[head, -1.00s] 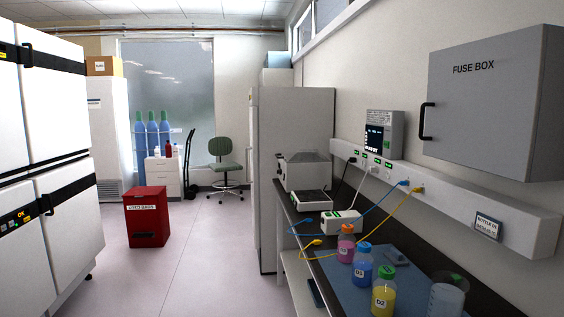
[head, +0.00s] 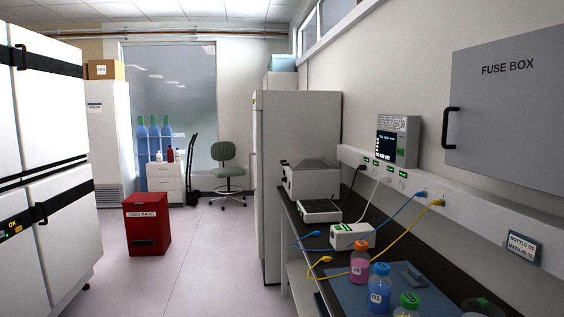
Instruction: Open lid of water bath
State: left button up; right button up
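The likely water bath (head: 305,187) is a light box with a sloping grey lid (head: 314,164) at the far end of the dark bench on the right. Its lid looks shut. It stands close to the side of a tall grey cabinet. Neither of my grippers is in view, so I cannot see their distance from the lid.
The dark bench (head: 345,208) holds a low device (head: 320,210), a white box (head: 352,236), cables, and bottles including a pink one (head: 360,262) and a blue one (head: 380,287). A red bin (head: 147,226) stands on the floor. The middle floor (head: 215,255) is clear.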

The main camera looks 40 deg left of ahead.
aim_at(293, 160)
jog(key=i+j, duration=0.25)
jog(key=j, duration=0.15)
jog(key=i+j, duration=0.55)
jog(key=j, duration=0.25)
jog(key=i+j, duration=0.55)
jog(key=j, duration=0.25)
jog(key=i+z, duration=0.05)
